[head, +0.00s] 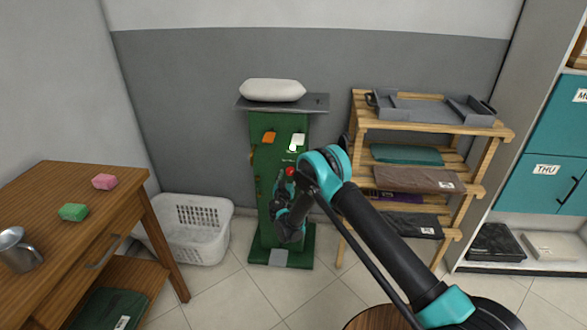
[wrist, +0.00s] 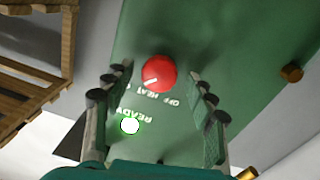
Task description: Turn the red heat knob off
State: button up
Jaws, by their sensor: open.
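The red heat knob (wrist: 159,74) is on the front of a green press cabinet (wrist: 215,30). My gripper (wrist: 155,82) is open, with one finger on each side of the knob and a gap to both. Contact does not show. A lit white round light (wrist: 130,126) by the word "READY" is near the knob. In the head view the knob (head: 290,171) is small, just above my gripper (head: 287,190), whose fingertips are hard to make out.
A white padded press top (head: 272,90) sits over the cabinet. A wooden shelf rack (head: 360,115) with folded cloths stands close on the right. A white laundry basket (head: 197,204) is on the left, beside a wooden table (head: 50,185). Some tiled floor is clear.

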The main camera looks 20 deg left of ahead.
jog(key=shift+w+a, duration=0.1)
jog(key=shift+w, duration=0.4)
jog(key=c, duration=1.2)
jog(key=shift+o, duration=0.2)
jog(key=shift+n, duration=0.5)
jog(key=n, duration=0.8)
jog(key=shift+f+n, duration=0.1)
jog(key=shift+n, duration=0.2)
jog(key=n, duration=0.4)
jog(key=shift+n+y, duration=0.3)
jog(key=shift+s+n, duration=0.1)
jog(key=shift+n, duration=2)
jog(key=shift+y, duration=0.3)
